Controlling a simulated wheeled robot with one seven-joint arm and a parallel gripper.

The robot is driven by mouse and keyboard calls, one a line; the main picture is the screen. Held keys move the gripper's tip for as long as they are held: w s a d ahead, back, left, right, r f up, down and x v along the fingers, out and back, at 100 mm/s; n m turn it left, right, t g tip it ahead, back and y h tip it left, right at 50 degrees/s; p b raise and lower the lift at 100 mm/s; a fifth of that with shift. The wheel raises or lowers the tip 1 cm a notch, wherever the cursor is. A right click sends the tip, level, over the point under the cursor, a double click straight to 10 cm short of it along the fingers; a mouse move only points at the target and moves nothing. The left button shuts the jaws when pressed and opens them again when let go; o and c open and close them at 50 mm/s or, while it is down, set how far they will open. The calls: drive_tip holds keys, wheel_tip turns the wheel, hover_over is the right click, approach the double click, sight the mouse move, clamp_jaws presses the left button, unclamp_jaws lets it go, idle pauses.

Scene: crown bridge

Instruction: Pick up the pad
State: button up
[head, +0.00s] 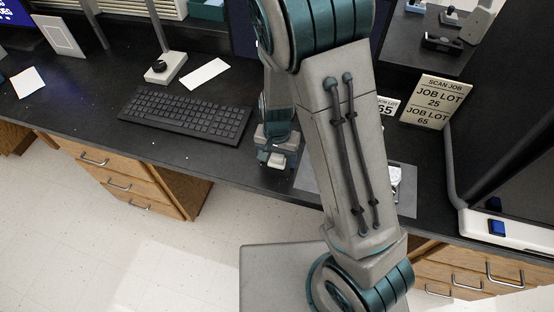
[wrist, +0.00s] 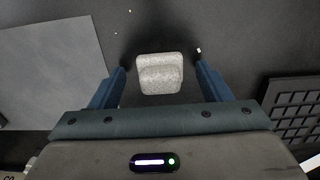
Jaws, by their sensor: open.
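The pad (wrist: 160,74) is a small, pale, speckled block with rounded corners and a raised middle. It lies on the black counter. In the wrist view my gripper (wrist: 161,62) is open, with one blue finger on each side of the pad and a gap on both sides. I cannot tell how far above the counter the fingertips are. In the head view my gripper (head: 276,158) hangs over the counter's front part, right of the keyboard, and a pale patch shows at it. My arm hides much of the area around it.
A black keyboard (head: 186,115) lies left of my gripper, and a flat grey mat (head: 309,179) lies to its right. A white card (head: 205,73) and a stand (head: 165,68) are farther back. Job lot signs (head: 437,101) stand at the right. Drawers (head: 118,176) are below.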

sight(279, 156)
drive_tip(key=c, duration=1.1)
drive_tip(key=shift+r, duration=0.1)
drive_tip(key=shift+r, duration=0.4)
drive_tip(key=r, duration=0.3)
drive_tip(key=shift+d+r, duration=0.2)
drive_tip(key=shift+r, duration=0.15)
drive_tip(key=s+d+r, duration=0.1)
drive_tip(key=d+r, duration=0.1)
drive_tip(key=d, duration=0.1)
drive_tip(key=s+d+r, duration=0.1)
drive_tip(key=d+r, duration=0.1)
drive_tip(key=d, duration=0.2)
drive_tip(key=s+d+r, duration=0.2)
drive_tip(key=d, duration=0.1)
drive_tip(key=shift+s+d+r, duration=0.1)
drive_tip(key=shift+d+r, duration=0.1)
drive_tip(key=shift+d, duration=0.05)
